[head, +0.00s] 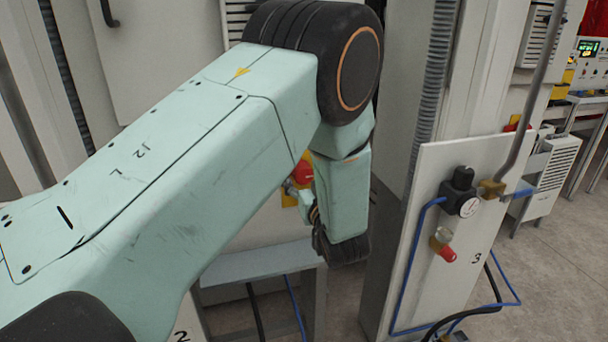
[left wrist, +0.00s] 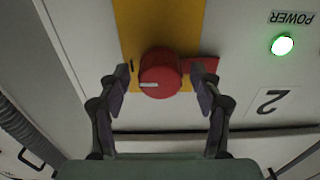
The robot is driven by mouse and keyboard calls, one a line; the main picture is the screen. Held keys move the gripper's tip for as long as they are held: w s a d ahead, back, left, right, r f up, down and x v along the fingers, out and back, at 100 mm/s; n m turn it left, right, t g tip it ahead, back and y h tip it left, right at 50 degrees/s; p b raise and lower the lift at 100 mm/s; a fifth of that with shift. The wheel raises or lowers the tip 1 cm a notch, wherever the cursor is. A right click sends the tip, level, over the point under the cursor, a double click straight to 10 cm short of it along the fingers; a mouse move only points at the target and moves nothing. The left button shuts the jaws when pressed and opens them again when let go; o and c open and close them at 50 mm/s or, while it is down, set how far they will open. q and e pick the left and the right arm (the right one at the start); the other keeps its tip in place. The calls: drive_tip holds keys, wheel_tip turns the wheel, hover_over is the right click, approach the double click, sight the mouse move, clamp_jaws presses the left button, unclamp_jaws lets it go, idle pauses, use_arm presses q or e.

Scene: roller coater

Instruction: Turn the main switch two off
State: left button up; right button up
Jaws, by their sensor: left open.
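The main switch two is a round red knob (left wrist: 160,72) with a short white mark on its lower left, set on a yellow plate (left wrist: 160,20). My left gripper (left wrist: 160,80) is open, with one finger on each side of the knob. A small gap shows at the left fingertip; I cannot tell whether the right one touches the red part beside it. In the head view the red knob (head: 303,172) is partly hidden behind my left wrist, and the gripper's fingers are mostly hidden. My right gripper is not in view.
A lit green POWER lamp (left wrist: 282,45) and a label 2 (left wrist: 275,101) are on the same panel. A white panel marked 3 (head: 440,180), with a gauge, a red-tipped valve and blue hoses, stands to the right. Open floor (head: 550,260) lies beyond it.

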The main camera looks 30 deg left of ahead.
use_arm(q)
drive_tip(key=shift+w+a+f, duration=0.2)
drive_tip(key=shift+a+f, duration=0.1)
drive_tip(key=shift+a, duration=0.2)
drive_tip(key=shift+w+a+f, duration=0.1)
drive_tip(key=shift+c, duration=0.8)
drive_tip(key=shift+s+d+r, duration=0.2)
drive_tip(key=shift+d+r, duration=0.1)
drive_tip(key=shift+d, duration=0.3)
drive_tip(key=c, duration=0.4)
drive_tip(key=shift+a, duration=0.2)
drive_tip(key=c, duration=0.5)
drive_tip(key=shift+c, duration=0.4)
